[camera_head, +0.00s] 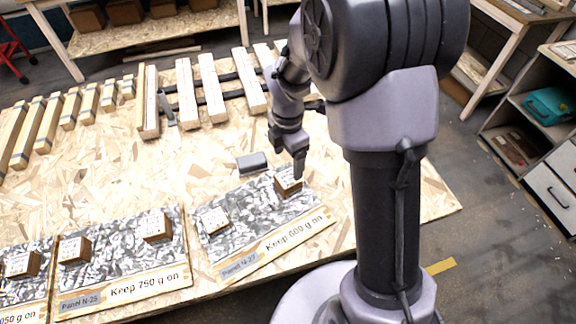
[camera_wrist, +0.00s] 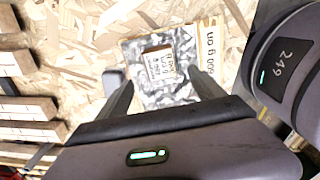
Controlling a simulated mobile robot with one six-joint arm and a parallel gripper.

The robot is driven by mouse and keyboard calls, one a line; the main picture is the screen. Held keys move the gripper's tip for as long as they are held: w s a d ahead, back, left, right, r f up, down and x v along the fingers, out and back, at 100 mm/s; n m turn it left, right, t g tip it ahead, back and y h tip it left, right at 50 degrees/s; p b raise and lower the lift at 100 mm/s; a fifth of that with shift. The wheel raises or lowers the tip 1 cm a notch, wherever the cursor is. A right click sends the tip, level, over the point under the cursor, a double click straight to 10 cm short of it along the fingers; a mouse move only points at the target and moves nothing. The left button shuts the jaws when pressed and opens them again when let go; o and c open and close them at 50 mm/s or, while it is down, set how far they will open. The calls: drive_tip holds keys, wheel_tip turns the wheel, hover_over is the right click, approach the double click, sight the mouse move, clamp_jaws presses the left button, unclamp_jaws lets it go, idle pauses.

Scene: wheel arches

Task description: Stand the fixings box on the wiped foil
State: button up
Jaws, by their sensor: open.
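Small brown boxes with pale printed tops stand on crinkled foil panels on the chipboard table. The nearest panel, N-27 (camera_head: 245,215), reads "Keep 600 g on". It bears one box (camera_head: 288,183) towards its right end and another box (camera_head: 215,221) towards its left end. My gripper (camera_head: 292,162) is open and empty just above the right-hand box. In the wrist view that box (camera_wrist: 160,65) shows ahead, between the lines of my two fingers (camera_wrist: 160,82). The other box is hidden there. I cannot tell which foil is wiped.
Panel N-25 (camera_head: 110,277), marked 750 g, bears two boxes (camera_head: 74,250) (camera_head: 157,226). Another panel (camera_head: 15,290) is cut off at left. A grey block (camera_head: 252,162) lies behind N-27. Wooden strips (camera_head: 210,90) line the table's back. Bare chipboard lies between.

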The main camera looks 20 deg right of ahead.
drive_tip(key=s+a+r+m+t, duration=0.1)
drive_tip(key=s+r+m+t, duration=0.1)
drive_tip(key=s+r+m, duration=0.35)
drive_tip(key=s+a+r+m+t, duration=0.1)
drive_tip(key=s+a+r+m, duration=0.15)
drive_tip(key=r+m, duration=0.65)
drive_tip(key=s+r+m+t+y, duration=0.1)
drive_tip(key=s+r+m, duration=0.2)
drive_tip(key=s+m, duration=0.2)
drive_tip(key=s+a+r+m+t+y, duration=0.1)
drive_tip(key=s+r+m, duration=0.2)
drive_tip(key=s+m, duration=0.2)
drive_tip(key=shift+s+a+m+t, duration=0.2)
drive_tip(key=shift+s+m+t, duration=0.2)
drive_tip(key=shift+s, duration=0.2)
drive_tip(key=shift+f+b, duration=0.4)
drive_tip(key=shift+f, duration=0.05)
